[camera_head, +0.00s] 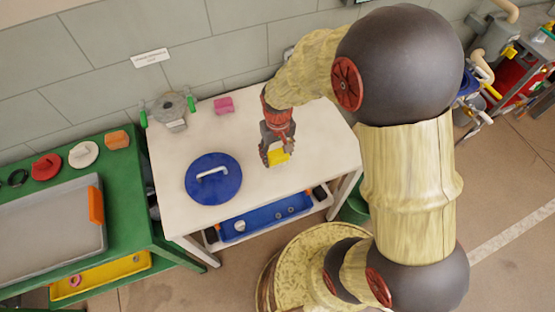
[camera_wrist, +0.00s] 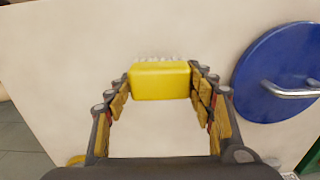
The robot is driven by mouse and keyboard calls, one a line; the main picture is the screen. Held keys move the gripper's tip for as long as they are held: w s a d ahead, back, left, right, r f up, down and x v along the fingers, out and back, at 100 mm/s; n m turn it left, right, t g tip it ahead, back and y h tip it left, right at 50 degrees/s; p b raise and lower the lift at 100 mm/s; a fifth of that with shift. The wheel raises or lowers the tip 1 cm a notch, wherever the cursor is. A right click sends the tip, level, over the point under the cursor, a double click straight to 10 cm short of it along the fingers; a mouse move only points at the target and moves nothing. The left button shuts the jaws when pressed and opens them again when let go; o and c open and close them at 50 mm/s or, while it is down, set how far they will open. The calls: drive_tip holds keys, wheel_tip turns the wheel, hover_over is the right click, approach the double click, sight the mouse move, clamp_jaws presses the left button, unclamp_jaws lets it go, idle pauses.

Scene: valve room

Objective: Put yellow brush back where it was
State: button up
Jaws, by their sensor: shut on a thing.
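The yellow brush (camera_wrist: 160,82) is between the two fingers of my gripper (camera_wrist: 160,88) in the wrist view, with pale bristles along its far edge. My gripper is shut on it. In the head view my gripper (camera_head: 276,152) points down over the white table (camera_head: 178,215), and part of the yellow brush (camera_head: 279,157) shows at the fingertips. I cannot tell whether the brush touches the tabletop.
A blue round lid (camera_head: 213,185) with a metal handle lies left of my gripper. A pink block (camera_head: 223,105) and a grey valve part (camera_head: 172,112) are at the table's back. A green bench (camera_head: 120,185) stands at left. The table's front right is clear.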

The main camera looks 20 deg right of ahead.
sight(277, 159)
wheel_tip(277, 159, down, 3)
drive_tip(key=shift+f+b, duration=0.2)
drive_tip(key=shift+b, duration=0.75)
drive_tip(key=shift+c, duration=0.4)
drive_tip(key=o, duration=1.1)
drive_tip(key=shift+r, duration=0.1)
drive_tip(key=shift+r, duration=0.1)
wheel_tip(277, 159, up, 12)
drive_tip(key=p, duration=0.5)
drive_tip(key=shift+r, duration=0.1)
drive_tip(key=s+r+t, duration=0.2)
drive_tip(key=s+r, duration=0.2)
drive_tip(key=r, duration=0.3)
drive_tip(key=s+r+t, duration=0.1)
drive_tip(key=s+r, duration=0.4)
drive_tip(key=r, duration=0.2)
drive_tip(key=s+r+t, duration=0.2)
drive_tip(key=s+r, duration=0.3)
drive_tip(key=r, duration=0.2)
drive_tip(key=shift+r+t, duration=0.25)
drive_tip(key=shift+t, duration=0.05)
